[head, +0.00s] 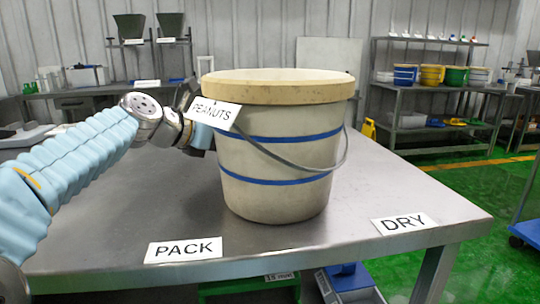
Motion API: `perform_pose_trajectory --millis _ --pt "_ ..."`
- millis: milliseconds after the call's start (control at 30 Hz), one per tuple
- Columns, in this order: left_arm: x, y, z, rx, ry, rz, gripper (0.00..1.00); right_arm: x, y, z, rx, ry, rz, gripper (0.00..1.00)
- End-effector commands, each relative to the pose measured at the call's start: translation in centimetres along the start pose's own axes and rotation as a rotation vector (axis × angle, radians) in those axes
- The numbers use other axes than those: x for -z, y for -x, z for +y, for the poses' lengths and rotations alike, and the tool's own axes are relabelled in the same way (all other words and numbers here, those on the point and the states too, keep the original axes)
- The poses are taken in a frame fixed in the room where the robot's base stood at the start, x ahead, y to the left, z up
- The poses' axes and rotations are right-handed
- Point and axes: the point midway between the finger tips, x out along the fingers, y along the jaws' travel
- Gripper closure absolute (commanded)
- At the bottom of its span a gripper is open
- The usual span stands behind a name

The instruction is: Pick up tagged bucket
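A cream bucket (274,158) with two blue bands and a tan lid or rim (280,88) stands upright on a steel table (110,218). A white tag reading "PEANUTS" (214,112) sits at its upper left. A grey wire handle (300,165) hangs across its front. My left arm comes in from the left and its wrist reaches the bucket's left side, behind the tag. The fingers of my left gripper (198,128) are mostly hidden there, so I cannot tell whether they touch the bucket. My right gripper is not in view.
A "PACK" label (183,250) lies at the table's front left, and a "DRY" label (404,223) lies at the right. The tabletop around the bucket's front is otherwise clear. Shelves (430,88) with small buckets stand behind. A blue scale (348,283) is below the front edge.

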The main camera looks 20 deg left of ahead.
Motion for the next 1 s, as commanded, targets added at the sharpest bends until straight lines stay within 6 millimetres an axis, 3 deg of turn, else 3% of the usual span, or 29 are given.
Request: perform_pose_trajectory --millis 133,500,1000 --pt "-0.01 0.03 0.00 0.000 0.000 0.000 0.47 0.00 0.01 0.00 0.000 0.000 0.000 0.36" --pt "0.00 0.05 0.00 0.000 0.000 0.000 1.00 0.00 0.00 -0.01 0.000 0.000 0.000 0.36" --pt "0.01 0.05 0.00 0.000 0.001 0.000 1.00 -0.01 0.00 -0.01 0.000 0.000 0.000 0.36"
